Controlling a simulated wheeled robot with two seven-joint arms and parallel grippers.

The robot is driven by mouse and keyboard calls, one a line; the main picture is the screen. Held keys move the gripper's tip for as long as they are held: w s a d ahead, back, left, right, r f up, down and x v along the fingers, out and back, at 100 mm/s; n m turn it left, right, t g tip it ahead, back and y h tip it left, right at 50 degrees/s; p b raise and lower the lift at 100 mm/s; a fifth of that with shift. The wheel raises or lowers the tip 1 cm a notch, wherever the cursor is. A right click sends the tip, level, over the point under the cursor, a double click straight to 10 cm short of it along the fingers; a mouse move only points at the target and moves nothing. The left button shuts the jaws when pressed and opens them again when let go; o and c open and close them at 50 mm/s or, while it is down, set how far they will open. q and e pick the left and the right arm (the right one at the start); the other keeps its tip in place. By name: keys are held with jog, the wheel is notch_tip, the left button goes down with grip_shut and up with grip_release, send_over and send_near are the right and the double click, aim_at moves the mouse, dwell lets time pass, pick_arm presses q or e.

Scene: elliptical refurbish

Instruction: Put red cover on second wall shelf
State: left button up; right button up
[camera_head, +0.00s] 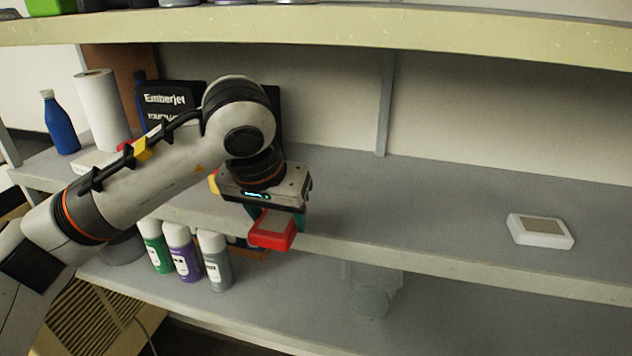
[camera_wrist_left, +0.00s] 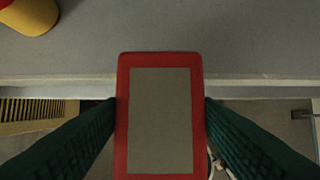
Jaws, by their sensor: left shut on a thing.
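The red cover (camera_head: 273,230) is a flat red block with a grey panel on its face, seen in the left wrist view (camera_wrist_left: 160,118). My left gripper (camera_head: 275,220) is shut on it, with a green finger (camera_wrist_left: 70,140) along each long side. The cover is at the front edge of the middle shelf (camera_head: 440,205), with its far end over the shelf edge in the left wrist view. I cannot tell whether it touches the shelf. My right gripper is not in view.
A white device (camera_head: 540,231) lies on the shelf at right. A blue bottle (camera_head: 60,123), paper roll (camera_head: 101,110) and black box (camera_head: 168,100) stand at left. Several spray cans (camera_head: 184,252) stand on the lower shelf. The shelf between my gripper and the white device is clear.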

pick_arm(q)
jog(key=w+d+p, duration=0.1)
jog(key=w, duration=0.2)
jog(key=w+d+p, duration=0.1)
jog(key=w, duration=0.3)
jog(key=w+d+p, duration=0.1)
jog(key=w, duration=0.3)
jog(key=shift+d, duration=0.3)
jog(key=shift+w+p, duration=0.15)
jog(key=shift+p, duration=0.2)
notch_tip(320, 180, down, 3)
jog(key=shift+p, duration=0.8)
jog(key=shift+f, duration=0.25)
jog(key=shift+f+b, duration=0.25)
jog(key=shift+b, duration=0.05)
jog(key=o, duration=1.1)
jog(key=shift+r, duration=0.1)
jog(key=shift+o, duration=0.2)
